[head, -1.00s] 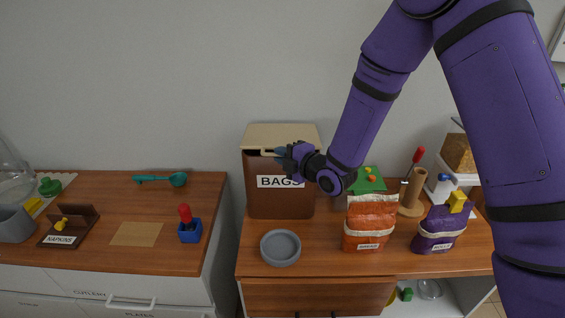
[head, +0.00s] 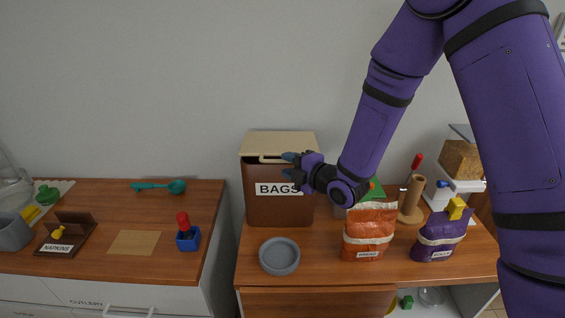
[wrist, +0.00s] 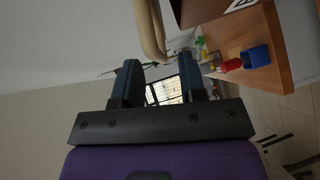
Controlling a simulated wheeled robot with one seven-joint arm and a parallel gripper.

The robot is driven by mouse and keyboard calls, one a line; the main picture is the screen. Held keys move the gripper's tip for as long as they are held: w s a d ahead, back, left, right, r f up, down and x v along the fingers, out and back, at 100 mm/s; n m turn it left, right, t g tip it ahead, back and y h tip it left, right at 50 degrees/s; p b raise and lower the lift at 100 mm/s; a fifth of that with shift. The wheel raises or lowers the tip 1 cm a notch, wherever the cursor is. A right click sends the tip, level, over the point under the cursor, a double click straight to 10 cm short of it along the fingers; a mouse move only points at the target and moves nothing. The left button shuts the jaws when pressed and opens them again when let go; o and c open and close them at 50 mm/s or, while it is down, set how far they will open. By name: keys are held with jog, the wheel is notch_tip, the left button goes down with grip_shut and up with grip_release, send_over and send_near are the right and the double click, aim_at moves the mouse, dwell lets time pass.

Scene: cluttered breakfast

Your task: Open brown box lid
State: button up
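The brown box (head: 262,208), labelled BAGS, stands upright at the back of the right counter. Its beige lid (head: 280,142) appears to lie shut on top, with a beige handle (head: 270,159) along the front edge. In the wrist view, the beige handle (wrist: 149,30) shows ahead of the fingers and a piece of the brown box (wrist: 195,10) shows at the top. My gripper (head: 288,165) is in front of the box's upper right, just right of the handle. The wrist view shows my gripper (wrist: 159,80) open, with nothing between its fingers.
A grey bowl (head: 279,256) sits in front of the box. An orange bag (head: 369,232) and a purple bag (head: 439,235) stand to the right. A gap separates this counter from the left one, where a blue holder (head: 188,240) stands.

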jog(key=v, duration=0.7)
jog(key=shift+s+d, duration=0.2)
jog(key=shift+c, duration=0.5)
